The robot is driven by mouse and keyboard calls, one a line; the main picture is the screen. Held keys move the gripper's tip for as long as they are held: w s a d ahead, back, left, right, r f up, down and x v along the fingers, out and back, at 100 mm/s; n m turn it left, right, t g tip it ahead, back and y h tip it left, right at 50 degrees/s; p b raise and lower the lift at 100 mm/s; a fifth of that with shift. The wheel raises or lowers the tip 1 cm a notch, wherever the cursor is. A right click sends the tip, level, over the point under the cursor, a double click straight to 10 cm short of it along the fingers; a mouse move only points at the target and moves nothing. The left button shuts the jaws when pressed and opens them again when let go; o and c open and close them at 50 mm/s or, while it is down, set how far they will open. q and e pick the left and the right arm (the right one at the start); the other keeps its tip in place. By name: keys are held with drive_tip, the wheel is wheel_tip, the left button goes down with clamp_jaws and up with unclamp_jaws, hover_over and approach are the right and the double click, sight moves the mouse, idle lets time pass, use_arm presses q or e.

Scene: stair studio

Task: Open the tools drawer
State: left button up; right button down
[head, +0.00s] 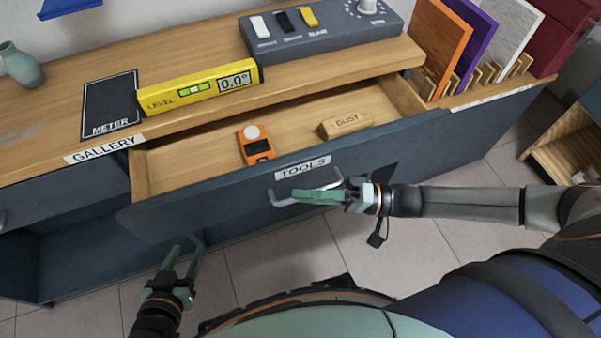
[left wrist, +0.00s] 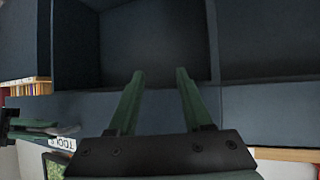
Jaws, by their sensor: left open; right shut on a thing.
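The tools drawer (head: 225,195) has a dark front with a white TOOLS label and is pulled part way out of the cabinet. An orange meter (head: 255,145) and a wooden block marked DUST (head: 345,124) lie inside it. My right gripper (head: 318,195) is shut on the drawer's grey handle (head: 281,200), below the label. My left gripper (head: 184,258) is open and empty, low in front of the cabinet and left of the handle. In the left wrist view its two green fingers (left wrist: 160,85) stand apart before a dark open compartment.
On the cabinet top (head: 40,125) are a yellow level (head: 200,89), a black METER mat (head: 110,105), a grey switch box (head: 320,30) and a vase (head: 20,66). Coloured panels (head: 475,45) stand in a rack at right. A wooden crate (head: 570,145) is at far right.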

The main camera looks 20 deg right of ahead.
drive_tip(key=shift+s+r, duration=0.1)
drive_tip(key=shift+s, duration=0.55)
use_arm(q)
drive_tip(key=shift+s+d+f+g+p, duration=0.15)
drive_tip(key=shift+s+f+g+p, duration=0.2)
drive_tip(key=shift+s+f+g, duration=0.25)
drive_tip(key=shift+s+d+f+g+p, duration=0.1)
drive_tip(key=shift+s+f+g+p, duration=0.3)
drive_tip(key=shift+s+f, duration=0.35)
use_arm(e)
drive_tip(key=shift+s, duration=1.2)
use_arm(q)
drive_tip(key=shift+s, duration=0.15)
use_arm(e)
drive_tip(key=c, duration=0.9)
unclamp_jaws()
drive_tip(key=v, duration=1.2)
drive_tip(key=shift+s+d, duration=0.1)
drive_tip(key=shift+d, duration=0.15)
